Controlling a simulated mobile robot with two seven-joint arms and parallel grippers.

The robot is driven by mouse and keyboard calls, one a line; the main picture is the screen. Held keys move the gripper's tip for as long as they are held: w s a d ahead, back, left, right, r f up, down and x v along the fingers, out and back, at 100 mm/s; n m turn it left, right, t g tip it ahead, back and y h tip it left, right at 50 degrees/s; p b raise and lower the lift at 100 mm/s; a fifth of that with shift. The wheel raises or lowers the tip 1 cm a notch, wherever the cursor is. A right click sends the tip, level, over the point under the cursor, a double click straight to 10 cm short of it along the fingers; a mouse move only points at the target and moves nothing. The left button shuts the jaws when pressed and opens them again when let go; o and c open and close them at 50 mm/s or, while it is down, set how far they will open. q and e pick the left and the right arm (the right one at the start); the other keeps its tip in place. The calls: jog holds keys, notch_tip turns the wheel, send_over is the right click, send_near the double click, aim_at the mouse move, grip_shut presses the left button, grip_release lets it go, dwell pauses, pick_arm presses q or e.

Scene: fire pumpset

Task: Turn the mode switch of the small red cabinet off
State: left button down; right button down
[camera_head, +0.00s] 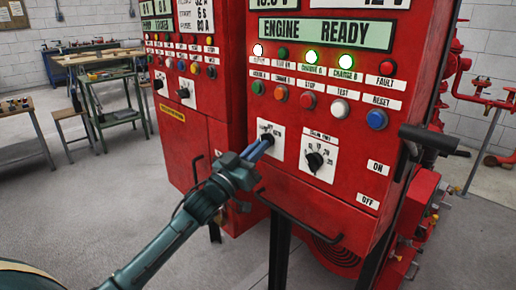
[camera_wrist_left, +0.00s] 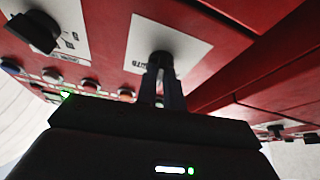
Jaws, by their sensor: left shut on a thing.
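The red cabinet (camera_head: 345,110) with the "ENGINE READY" display fills the right half of the head view. Its mode switch (camera_head: 267,137) is a dark knob on a white plate, low on the front left. My left gripper (camera_head: 261,145) reaches it from the lower left, with its fingers shut on the knob. In the left wrist view the two fingers (camera_wrist_left: 162,85) close around the dark knob (camera_wrist_left: 160,59) in front of the white plate. The fingers partly cover the knob, and I cannot read its setting. My right gripper is in neither view.
A second dial (camera_head: 315,161) sits just right of the switch. Lit lamps and push buttons (camera_head: 339,108) are above. A bar handle (camera_head: 300,219) juts out below, and a black lever (camera_head: 428,138) at the right side. Another red cabinet (camera_head: 187,137) stands left.

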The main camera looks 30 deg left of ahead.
pick_arm(q)
jog(key=shift+m+h, duration=0.5)
jog(key=shift+m, duration=0.5)
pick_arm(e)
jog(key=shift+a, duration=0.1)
pick_arm(q)
jog(key=shift+a, duration=0.1)
jog(key=c, duration=1.5)
grip_release()
jog(key=shift+b+v, duration=0.35)
jog(key=shift+v, duration=6.25)
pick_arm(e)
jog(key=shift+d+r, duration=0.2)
pick_arm(q)
jog(key=shift+a+r, duration=0.1)
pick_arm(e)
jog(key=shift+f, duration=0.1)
